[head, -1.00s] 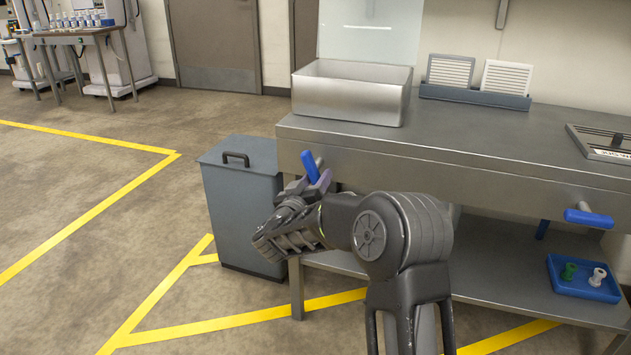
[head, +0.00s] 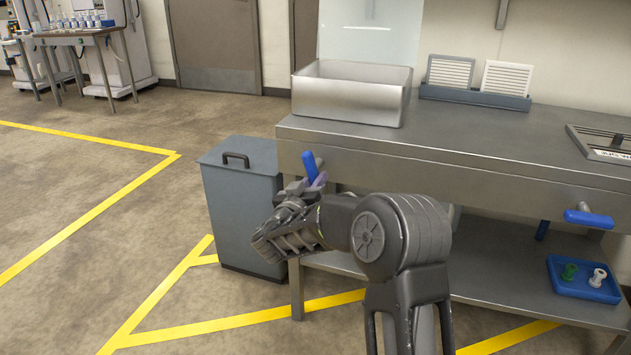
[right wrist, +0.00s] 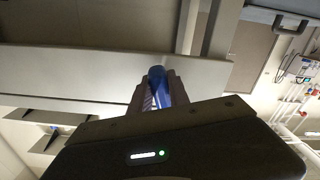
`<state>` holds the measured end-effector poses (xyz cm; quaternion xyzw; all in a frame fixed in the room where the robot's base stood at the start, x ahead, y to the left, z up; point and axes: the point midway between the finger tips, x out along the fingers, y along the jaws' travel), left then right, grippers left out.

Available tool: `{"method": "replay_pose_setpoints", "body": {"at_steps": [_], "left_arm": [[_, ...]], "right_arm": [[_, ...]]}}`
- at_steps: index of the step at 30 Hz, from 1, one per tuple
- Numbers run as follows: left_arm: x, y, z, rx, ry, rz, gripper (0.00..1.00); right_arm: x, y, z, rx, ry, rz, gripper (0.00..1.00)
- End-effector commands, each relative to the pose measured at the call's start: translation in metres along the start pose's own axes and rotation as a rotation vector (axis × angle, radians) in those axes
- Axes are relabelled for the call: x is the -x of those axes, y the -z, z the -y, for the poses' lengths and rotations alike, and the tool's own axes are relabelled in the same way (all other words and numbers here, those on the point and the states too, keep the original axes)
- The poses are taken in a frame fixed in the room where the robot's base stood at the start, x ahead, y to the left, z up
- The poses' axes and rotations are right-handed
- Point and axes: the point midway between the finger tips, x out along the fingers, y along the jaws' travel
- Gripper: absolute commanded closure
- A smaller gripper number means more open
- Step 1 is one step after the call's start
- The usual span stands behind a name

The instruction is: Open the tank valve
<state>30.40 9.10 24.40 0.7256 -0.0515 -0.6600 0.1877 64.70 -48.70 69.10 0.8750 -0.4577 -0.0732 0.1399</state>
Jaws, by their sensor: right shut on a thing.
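A blue valve lever (head: 310,165) stands near upright at the left end of the steel bench's front edge. My right gripper (head: 313,181) is shut on this lever, with its upper end sticking out above the fingers. In the right wrist view the blue lever (right wrist: 157,84) sits between the two fingers. The gripper and arm hide the lever's lower part and its mount. A second blue lever (head: 588,217) lies roughly level at the right of the bench front. The tank itself cannot be made out with certainty. My left gripper is not in view.
The steel bench (head: 450,145) carries an open metal basin (head: 350,97) and a rack (head: 474,97) with two white panels. A grey lidded bin (head: 240,205) stands close left of my gripper. A blue tray (head: 585,283) is on the lower shelf. Floor at left is clear.

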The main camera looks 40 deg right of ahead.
Motion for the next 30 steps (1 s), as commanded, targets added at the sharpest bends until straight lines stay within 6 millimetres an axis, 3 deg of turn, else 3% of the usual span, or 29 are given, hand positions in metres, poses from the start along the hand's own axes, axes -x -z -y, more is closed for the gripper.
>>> {"method": "replay_pose_setpoints", "body": {"at_steps": [9,17,18,26,30], "left_arm": [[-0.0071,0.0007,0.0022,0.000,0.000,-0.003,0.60],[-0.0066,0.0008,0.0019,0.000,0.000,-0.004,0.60],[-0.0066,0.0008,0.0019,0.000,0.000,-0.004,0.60],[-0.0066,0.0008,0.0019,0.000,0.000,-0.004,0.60],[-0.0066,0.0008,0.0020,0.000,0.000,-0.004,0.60]], "right_arm": [[0.0001,0.0006,0.0083,-0.322,-0.001,0.000,1.00],[0.0001,0.0012,0.0083,-0.336,-0.001,0.001,1.00],[0.0001,0.0012,0.0083,-0.336,-0.001,0.001,0.77],[0.0001,0.0013,0.0083,-0.334,0.000,0.000,0.56],[0.0001,0.0013,0.0083,-0.333,0.000,0.000,0.56]]}}
